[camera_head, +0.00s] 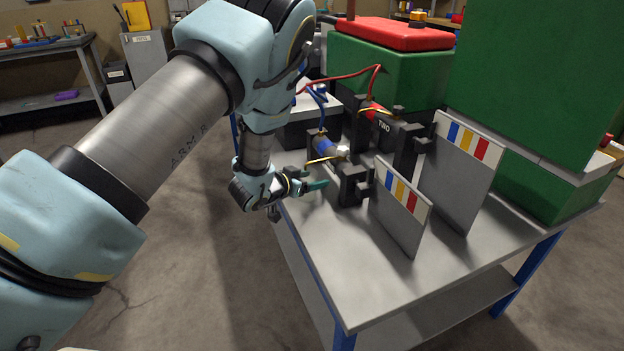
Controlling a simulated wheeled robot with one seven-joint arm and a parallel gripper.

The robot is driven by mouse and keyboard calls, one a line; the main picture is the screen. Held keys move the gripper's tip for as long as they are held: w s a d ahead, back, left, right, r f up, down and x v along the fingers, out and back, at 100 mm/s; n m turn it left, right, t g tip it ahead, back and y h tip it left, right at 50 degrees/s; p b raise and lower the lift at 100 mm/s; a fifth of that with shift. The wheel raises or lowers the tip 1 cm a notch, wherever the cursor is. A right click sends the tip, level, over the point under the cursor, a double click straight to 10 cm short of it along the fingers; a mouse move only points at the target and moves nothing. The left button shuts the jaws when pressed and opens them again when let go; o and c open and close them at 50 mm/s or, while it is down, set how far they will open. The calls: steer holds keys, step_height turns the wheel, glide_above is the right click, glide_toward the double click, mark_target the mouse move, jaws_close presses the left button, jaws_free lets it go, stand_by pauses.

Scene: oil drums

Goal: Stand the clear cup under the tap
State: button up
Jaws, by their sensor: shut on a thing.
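My gripper (303,184) is at the near left edge of the grey bench, at the end of my arm. It is shut on a small dark-green piece (318,185) that sticks out to the right; I cannot tell what this piece belongs to. I cannot make out the clear cup. Behind and right of my gripper is a blue fitting (325,146) with a pale end (342,151). A red fitting (374,108) beside a label reading "TWO" is farther back. I cannot tell which part is the tap.
Two grey panels with coloured stripes stand on the bench (372,290), a smaller one (398,215) and a larger one (455,180). Black blocks (352,186) stand beside them. Green boxes (385,75) fill the back. The bench's front corner is clear.

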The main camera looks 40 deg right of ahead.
steer(key=shift+f, duration=0.4)
steer(key=o, duration=1.3)
steer(key=b+v, duration=0.2)
steer(key=v, duration=0.8)
steer(key=shift+s+a+r, duration=0.1)
steer(key=shift+a+r, duration=0.1)
steer(key=shift+a, duration=0.15)
steer(key=w+a+r+n+t+y, duration=0.3)
steer(key=w+a+n+t+y, duration=0.1)
steer(key=w+a, duration=0.6)
steer(key=w+a+r+n+t+y+p, duration=0.1)
steer(key=w+a+r+n+y, duration=0.15)
steer(key=a, duration=0.55)
steer(key=w+a+r+n+y, duration=0.1)
steer(key=w+a+n+y, duration=0.25)
steer(key=a, duration=0.45)
steer(key=s+a+r+n+g+y+p, duration=0.1)
steer(key=s+a+r+n+g, duration=0.1)
steer(key=s+a, duration=0.4)
steer(key=s+a+r+n+g+y, duration=0.2)
steer(key=s+a, duration=0.4)
steer(key=a, duration=0.8)
step_height(320, 180, up, 3)
steer(key=shift+s+a+f+n+g+p, duration=0.15)
steer(key=shift+s+f+n+g+p, duration=0.15)
steer(key=shift+n+g, duration=0.3)
